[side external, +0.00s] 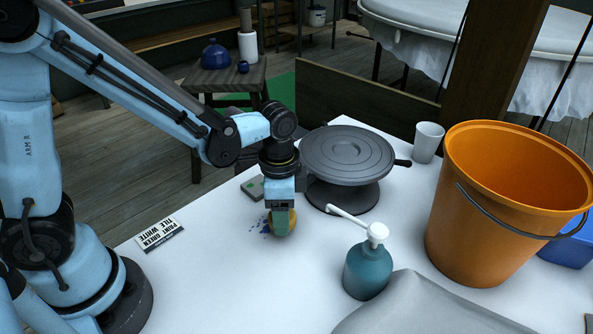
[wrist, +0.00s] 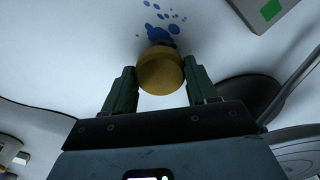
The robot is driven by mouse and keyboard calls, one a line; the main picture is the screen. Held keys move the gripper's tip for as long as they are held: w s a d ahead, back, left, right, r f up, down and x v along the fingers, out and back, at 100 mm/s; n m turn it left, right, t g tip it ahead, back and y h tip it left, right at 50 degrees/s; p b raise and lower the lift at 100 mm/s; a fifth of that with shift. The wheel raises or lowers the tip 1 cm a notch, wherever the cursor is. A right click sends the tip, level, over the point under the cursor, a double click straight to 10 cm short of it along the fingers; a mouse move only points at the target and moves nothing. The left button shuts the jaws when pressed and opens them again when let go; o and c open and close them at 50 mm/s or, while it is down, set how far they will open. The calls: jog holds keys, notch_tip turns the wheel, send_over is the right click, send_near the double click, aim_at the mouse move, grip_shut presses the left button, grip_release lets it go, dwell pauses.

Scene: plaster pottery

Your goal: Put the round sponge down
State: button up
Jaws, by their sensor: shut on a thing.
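The round sponge (wrist: 161,72) is yellow-brown and sits between the two green fingers of my gripper (wrist: 161,78) in the wrist view. In the side external view my gripper (side external: 281,222) points down, low over the white table (side external: 220,290), and the sponge (side external: 291,226) shows partly behind a finger. Blue paint splatters (wrist: 164,32) mark the table just beyond the sponge. I cannot tell whether the sponge touches the table.
A grey turntable (side external: 347,155) stands close behind my gripper. A teal pump bottle (side external: 367,270) stands to the right, with an orange bucket (side external: 480,215) and a white cup (side external: 428,141) farther right. A sign card (side external: 159,235) lies left. The table's front left is clear.

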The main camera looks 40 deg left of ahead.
jog(key=shift+f, duration=0.8)
jog(key=shift+f, duration=0.2)
jog(key=o, duration=1)
jog(key=shift+r, duration=0.15)
notch_tip(320, 180, up, 12)
jog(key=s+a+n+t, duration=0.1)
jog(key=a+n+t, duration=0.1)
jog(key=n, duration=0.1)
jog(key=s+a+n+t, duration=0.1)
jog(key=a+n+t, duration=0.1)
jog(key=a, duration=0.1)
jog(key=s+a+r+n+t, duration=0.1)
jog(key=s+a+n+t, duration=0.1)
jog(key=a+n, duration=0.1)
jog(key=shift+a+n+t, duration=0.1)
jog(key=shift+n+t, duration=0.2)
jog(key=shift+t, duration=0.1)
jog(key=shift+o, duration=0.7)
jog(key=shift+a, duration=0.1)
